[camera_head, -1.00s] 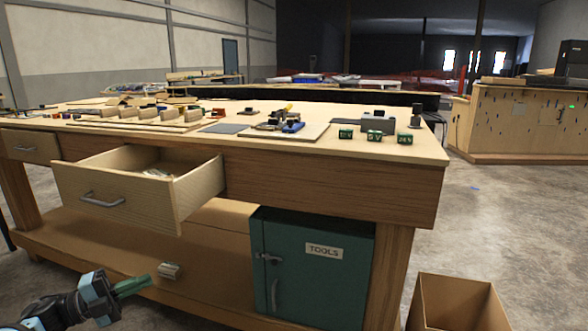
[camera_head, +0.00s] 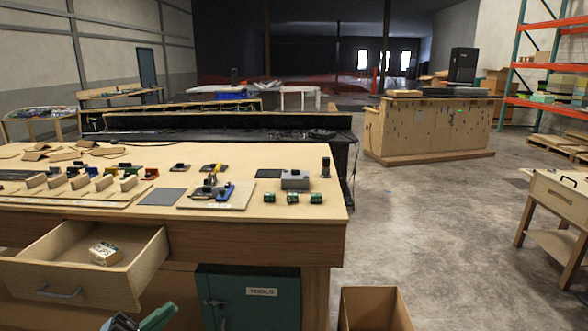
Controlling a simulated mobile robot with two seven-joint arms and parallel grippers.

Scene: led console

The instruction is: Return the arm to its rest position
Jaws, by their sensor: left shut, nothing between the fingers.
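My left gripper (camera_head: 156,318) shows at the bottom edge of the head view, with green fingers that look closed and hold nothing. It is in front of the workbench, below and to the right of the open drawer (camera_head: 75,288) and left of the green tools cabinet (camera_head: 250,301). Most of the left arm is cut off by the lower edge. My right gripper is not in view.
The open drawer juts from the workbench (camera_head: 255,235) and holds a small box (camera_head: 105,253). Three green blocks (camera_head: 292,198) and a grey device (camera_head: 295,180) stand on top. An open cardboard box (camera_head: 372,310) is on the floor.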

